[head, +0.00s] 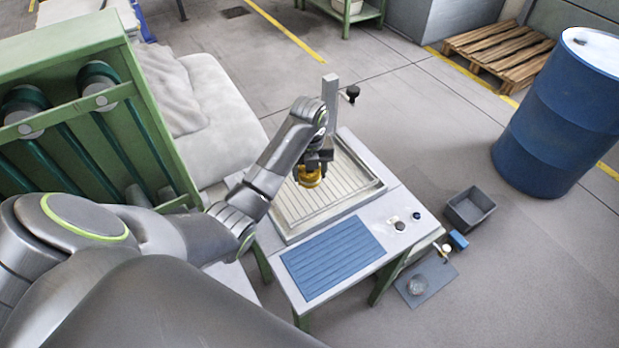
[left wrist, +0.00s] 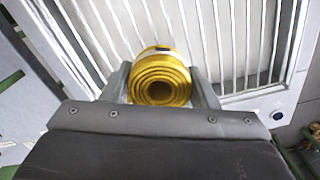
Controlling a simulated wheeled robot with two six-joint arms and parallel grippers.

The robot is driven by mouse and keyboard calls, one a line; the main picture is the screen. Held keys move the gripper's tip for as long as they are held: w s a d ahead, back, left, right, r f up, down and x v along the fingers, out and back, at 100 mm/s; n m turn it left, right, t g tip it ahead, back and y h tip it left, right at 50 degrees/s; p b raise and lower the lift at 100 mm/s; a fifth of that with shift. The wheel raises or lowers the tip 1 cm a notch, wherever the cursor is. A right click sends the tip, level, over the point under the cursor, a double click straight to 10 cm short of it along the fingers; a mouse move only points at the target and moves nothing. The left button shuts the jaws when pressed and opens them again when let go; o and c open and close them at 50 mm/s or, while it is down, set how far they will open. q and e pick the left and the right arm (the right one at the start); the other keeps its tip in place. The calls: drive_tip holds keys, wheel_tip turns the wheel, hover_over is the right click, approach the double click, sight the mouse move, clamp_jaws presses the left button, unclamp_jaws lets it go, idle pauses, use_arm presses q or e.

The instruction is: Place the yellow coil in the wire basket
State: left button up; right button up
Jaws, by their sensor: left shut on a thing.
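The yellow coil (head: 309,179) is a rolled ring of several layers. My left gripper (head: 316,160) is shut on it. In the left wrist view the coil (left wrist: 160,78) sits between the two fingers of the gripper (left wrist: 161,88), its rolled end facing the camera. A framed tray with thin pale parallel wires (head: 340,211), which looks like the wire basket, lies on the table under the coil. Its wires also show behind the coil in the left wrist view (left wrist: 236,45). I cannot tell whether the coil touches the wires. My right gripper is not in view.
A blue ribbed mat (head: 333,258) lies on the table in front of the tray. A grey post (head: 330,98) with a black knob rises behind it. A green rack (head: 150,110) stands left. A grey bin (head: 470,208) and blue drum (head: 560,115) stand on the floor at right.

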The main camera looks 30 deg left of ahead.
use_arm(q)
drive_tip(key=shift+f, duration=1.1)
drive_tip(key=shift+f, duration=0.1)
drive_tip(key=o, duration=1)
wheel_tip(320, 180, up, 5)
drive_tip(key=shift+b, duration=0.35)
drive_tip(key=shift+r+p, duration=3.45)
drive_tip(key=shift+r, duration=0.2)
